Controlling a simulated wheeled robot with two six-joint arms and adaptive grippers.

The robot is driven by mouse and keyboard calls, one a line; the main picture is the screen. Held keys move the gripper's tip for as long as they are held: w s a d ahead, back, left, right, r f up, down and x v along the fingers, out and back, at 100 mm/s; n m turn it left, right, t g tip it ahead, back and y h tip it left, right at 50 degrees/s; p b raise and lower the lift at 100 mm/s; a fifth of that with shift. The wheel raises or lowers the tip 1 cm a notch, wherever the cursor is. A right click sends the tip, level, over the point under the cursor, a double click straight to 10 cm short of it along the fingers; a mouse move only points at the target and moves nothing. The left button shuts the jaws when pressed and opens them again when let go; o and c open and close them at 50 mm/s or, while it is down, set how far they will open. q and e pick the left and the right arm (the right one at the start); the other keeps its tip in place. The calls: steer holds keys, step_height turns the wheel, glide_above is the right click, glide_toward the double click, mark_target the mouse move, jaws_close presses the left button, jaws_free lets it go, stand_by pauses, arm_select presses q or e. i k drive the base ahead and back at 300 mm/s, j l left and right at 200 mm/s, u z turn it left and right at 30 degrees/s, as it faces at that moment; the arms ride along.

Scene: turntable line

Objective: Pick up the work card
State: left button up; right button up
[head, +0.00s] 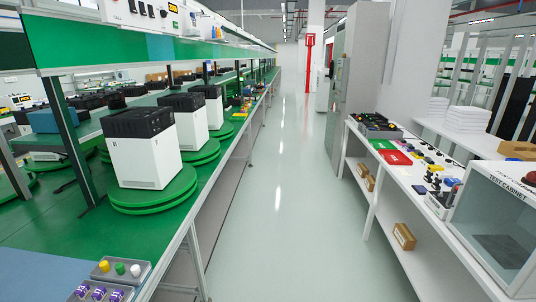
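I cannot make out a work card for certain at this distance. Flat green (382,144) and red (395,157) pieces lie on the white bench (416,177) at the right, the red one nearer; their markings are too small to read. Neither of my grippers is in the head view.
White boxes with black tops (146,150) stand on green turntables (152,198) along the left bench. A grey button box (121,269) is at its near end. The test cabinet (500,230) sits at the near right. The aisle floor (283,190) between is clear.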

mark_target(193, 23)
steer(key=i+l+u, duration=0.1)
steer(key=i+u, duration=0.15)
steer(key=i, duration=0.3)
steer(key=i+l+u, duration=0.25)
steer(key=i, duration=0.25)
steer(key=i+l+u, duration=0.25)
steer(key=i, duration=0.25)
steer(key=i+l+u, duration=0.25)
steer(key=i, duration=0.25)
steer(key=i+l+z, duration=0.2)
steer(key=i, duration=0.15)
steer(key=i+z, duration=0.2)
steer(key=i, duration=0.15)
